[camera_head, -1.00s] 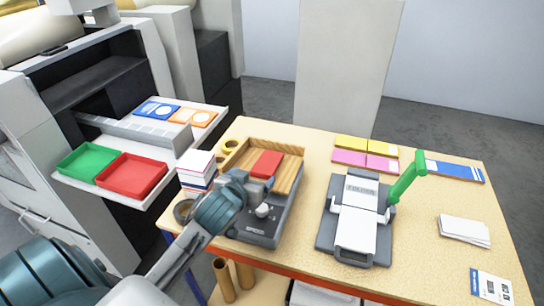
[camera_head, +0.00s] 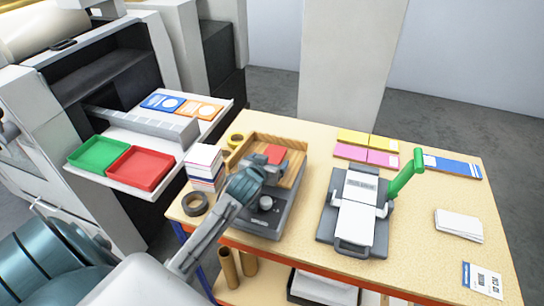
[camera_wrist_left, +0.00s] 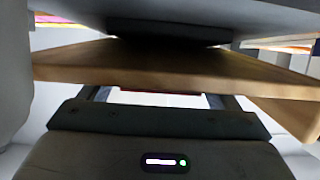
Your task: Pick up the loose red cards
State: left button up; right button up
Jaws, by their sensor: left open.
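The loose red cards (camera_head: 276,153) lie in a wooden tray (camera_head: 262,140) on top of a grey machine (camera_head: 262,221) at the left of the table. My left gripper (camera_head: 273,169) is at the near side of the cards and hides part of them; I cannot tell if it touches them. In the left wrist view a thin red edge (camera_wrist_left: 160,91) shows between the two parted fingers, below the tray's wooden wall (camera_wrist_left: 160,66). The fingers are open. My right gripper is not in view.
A red tray (camera_head: 140,168) and a green tray (camera_head: 98,153) sit on a shelf at left. A card stack (camera_head: 203,160) stands beside the wooden tray.

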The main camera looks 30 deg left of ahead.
pick_arm(q)
jog(key=c, duration=1.2)
